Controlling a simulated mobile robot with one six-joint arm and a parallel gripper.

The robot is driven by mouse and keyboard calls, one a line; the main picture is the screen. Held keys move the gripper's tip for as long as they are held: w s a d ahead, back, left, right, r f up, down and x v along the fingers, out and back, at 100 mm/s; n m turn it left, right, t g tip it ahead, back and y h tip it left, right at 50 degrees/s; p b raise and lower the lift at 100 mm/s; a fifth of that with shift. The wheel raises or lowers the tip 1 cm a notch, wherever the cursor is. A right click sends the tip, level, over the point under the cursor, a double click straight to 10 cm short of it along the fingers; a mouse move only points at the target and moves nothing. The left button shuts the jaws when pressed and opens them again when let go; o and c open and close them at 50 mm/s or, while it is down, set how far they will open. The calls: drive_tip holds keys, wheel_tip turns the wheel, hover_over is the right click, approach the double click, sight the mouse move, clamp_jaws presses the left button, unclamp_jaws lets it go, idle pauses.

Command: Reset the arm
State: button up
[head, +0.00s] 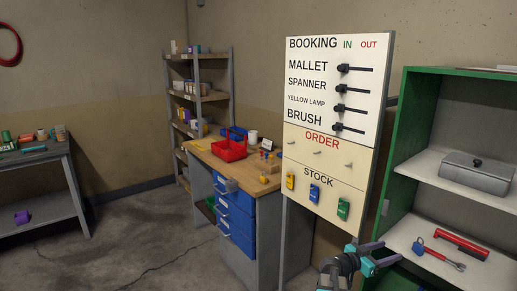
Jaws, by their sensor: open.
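My gripper (389,254), with teal fingers on a dark wrist, shows at the bottom right of the head view. Its fingers are spread apart and nothing is seen between them. It is in front of the green cabinet (402,153), below and to the right of the booking board (303,135). The lower part of my arm is cut off by the frame's bottom edge.
A wooden workbench (205,149) with blue drawers holds a red basket (230,148). A red tool (460,245) and a spanner (440,257) lie on the cabinet's lower shelf, below a grey box (476,175). Open floor (130,245) lies at left.

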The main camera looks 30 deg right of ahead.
drive_tip(key=w+a+f+n+t+y+b, duration=0.1)
drive_tip(key=w+a+f+n+t, duration=0.1)
drive_tip(key=w+a+f, duration=0.45)
drive_tip(key=w+a+f+n+t+y+b, duration=0.1)
drive_tip(key=w+a+f+y+b, duration=0.15)
drive_tip(key=a+f, duration=0.65)
drive_tip(key=w+a+f+n+y+b, duration=0.1)
drive_tip(key=a+f+n+y, duration=0.15)
drive_tip(key=a+f, duration=1.25)
drive_tip(key=s+a+f+n+g+y+b, duration=0.1)
drive_tip(key=s+a+f+n+y, duration=0.2)
drive_tip(key=a+f, duration=0.5)
drive_tip(key=s+a+f+n+g+y+b, duration=0.1)
drive_tip(key=s+a+f+n, duration=0.1)
drive_tip(key=s+a+f, duration=0.45)
drive_tip(key=s+a+f+n+g+y, duration=0.1)
drive_tip(key=s+a+f+n+y, duration=0.1)
drive_tip(key=a, duration=0.7)
drive_tip(key=s+a+f+n+g+y, duration=0.2)
drive_tip(key=s+a+n+y, duration=0.2)
drive_tip(key=s+a+n, duration=0.3)
drive_tip(key=shift+s+a+f+y+b, duration=0.35)
drive_tip(key=shift+s+a+f+y, duration=0.1)
drive_tip(key=shift+a, duration=0.65)
